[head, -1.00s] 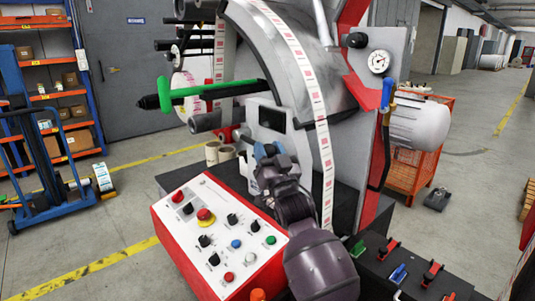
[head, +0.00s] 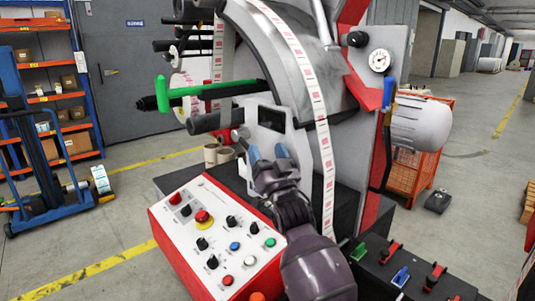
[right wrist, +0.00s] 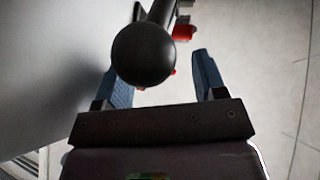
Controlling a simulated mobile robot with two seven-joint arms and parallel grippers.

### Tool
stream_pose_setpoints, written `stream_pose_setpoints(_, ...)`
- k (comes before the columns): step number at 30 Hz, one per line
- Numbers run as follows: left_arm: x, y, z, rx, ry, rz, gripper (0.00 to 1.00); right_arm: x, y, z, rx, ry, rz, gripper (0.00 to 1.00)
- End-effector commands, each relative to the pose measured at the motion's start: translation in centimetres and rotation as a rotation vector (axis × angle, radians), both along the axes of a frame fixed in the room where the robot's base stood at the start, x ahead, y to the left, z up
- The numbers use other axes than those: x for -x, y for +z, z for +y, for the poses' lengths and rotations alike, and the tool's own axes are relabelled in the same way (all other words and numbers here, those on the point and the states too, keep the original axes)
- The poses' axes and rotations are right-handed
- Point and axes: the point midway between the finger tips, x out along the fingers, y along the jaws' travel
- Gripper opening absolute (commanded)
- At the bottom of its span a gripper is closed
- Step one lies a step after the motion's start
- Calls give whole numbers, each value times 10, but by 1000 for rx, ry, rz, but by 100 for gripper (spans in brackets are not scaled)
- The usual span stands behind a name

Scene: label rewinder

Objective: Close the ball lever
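In the right wrist view a black ball (right wrist: 142,53) on a dark rod shows large, covering part of the left finger. I take it for the ball lever. I cannot tell whether it touches the finger. My right gripper (head: 267,153), with blue fingertips, is by the pale frame plate at the front of the rewinder (head: 282,45). Its fingers are apart in the right wrist view (right wrist: 164,82), with no grip on the ball seen. In the head view I cannot make out the ball near the gripper. My left gripper is out of view.
A white control panel (head: 245,262) with buttons and knobs lies below the gripper. A green-handled bar (head: 205,91) sticks out to the left above it. The label strip (head: 325,150) hangs just right of the gripper. An orange cage (head: 408,178) stands behind.

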Motion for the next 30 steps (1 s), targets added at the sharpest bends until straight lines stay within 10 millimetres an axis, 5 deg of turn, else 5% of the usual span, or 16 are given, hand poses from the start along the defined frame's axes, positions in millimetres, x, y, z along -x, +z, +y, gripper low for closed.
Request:
stream_pose_setpoints(11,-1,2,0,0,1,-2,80,0,19,0,0,0,-5,64)
stream_pose_setpoints(30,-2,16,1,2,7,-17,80,1,145,0,1,1,-7,64)
